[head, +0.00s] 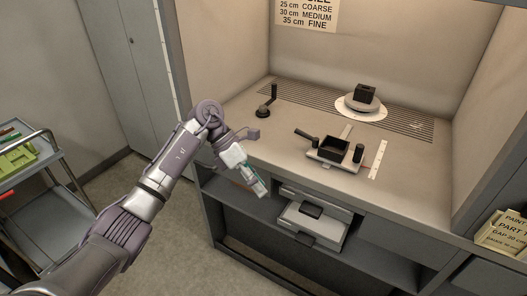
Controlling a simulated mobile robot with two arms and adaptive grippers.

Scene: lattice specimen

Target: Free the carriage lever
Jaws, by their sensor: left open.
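The carriage (324,157) sits on the booth floor near its front edge, with a black open box on it. A black lever (305,136) sticks out from its left side, and a black upright knob (358,152) stands at its right. Nothing is seen lying on the lever; what holds it is too small to tell. My left gripper (262,190) is open, in front of the booth's edge, left of and below the carriage in the picture, apart from it. It appears empty. My right gripper is not in view.
A black crank (267,104) stands at the booth's left. A white turntable (347,108) with a black block (366,94) is at the back. A ruler strip (377,160) lies right of the carriage. A trolley (45,185) stands far left. A shelf below holds a grey device (312,226).

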